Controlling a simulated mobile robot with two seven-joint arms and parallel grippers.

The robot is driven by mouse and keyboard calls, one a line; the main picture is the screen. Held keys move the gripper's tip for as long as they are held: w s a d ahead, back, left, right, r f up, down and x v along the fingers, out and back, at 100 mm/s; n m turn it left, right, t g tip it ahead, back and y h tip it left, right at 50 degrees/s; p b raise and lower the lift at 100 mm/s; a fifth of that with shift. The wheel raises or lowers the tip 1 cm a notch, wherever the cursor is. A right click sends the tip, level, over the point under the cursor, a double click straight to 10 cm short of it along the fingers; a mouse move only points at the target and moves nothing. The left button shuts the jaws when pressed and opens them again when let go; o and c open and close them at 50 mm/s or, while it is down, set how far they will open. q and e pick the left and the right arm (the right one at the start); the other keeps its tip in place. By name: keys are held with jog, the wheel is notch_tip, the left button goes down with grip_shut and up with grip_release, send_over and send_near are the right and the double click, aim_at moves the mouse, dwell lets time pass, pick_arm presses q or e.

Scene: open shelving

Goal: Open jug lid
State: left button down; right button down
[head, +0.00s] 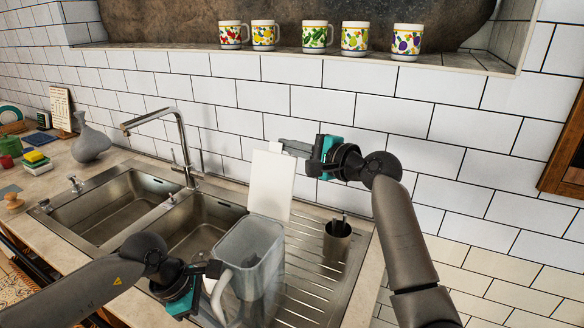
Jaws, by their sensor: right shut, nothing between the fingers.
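A clear jug (238,252) with a white handle (219,293) stands on the ribbed drainboard beside the sink. Its white lid (270,182) stands up almost vertically at the jug's back edge, so the jug's top is open. My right gripper (283,147) is shut and empty, with its fingertips at the lid's top right edge; I cannot tell whether they touch it. My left gripper (210,270) is at the handle on the jug's near left side. Its fingers are mostly hidden, so I cannot tell whether they grip the handle.
A double sink (128,205) with a tall faucet (181,142) is to the left. A grey vase (90,142) stands farther left. Several mugs (316,36) line the ledge above the tiled wall.

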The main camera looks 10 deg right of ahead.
aim_at(283, 169)
dwell(0.3)
jog(key=shift+s+a+r+n+t+y, duration=0.15)
jog(key=shift+s+a+r+n, duration=0.1)
jog(key=shift+s+a+n, duration=0.35)
jog(key=shift+s+a+r+n+t+y, duration=0.2)
jog(key=shift+s+a+n, duration=0.15)
jog(key=shift+s, duration=0.3)
jog(key=shift+d, duration=0.1)
jog(key=shift+w+d+f, duration=0.1)
jog(key=shift+w+d, duration=0.2)
jog(key=shift+w, duration=0.2)
jog(key=s+d, duration=0.6)
jog(key=d, duration=0.1)
jog(key=shift+d, duration=0.25)
pick_arm(q)
jog(key=c, duration=0.7)
grip_release()
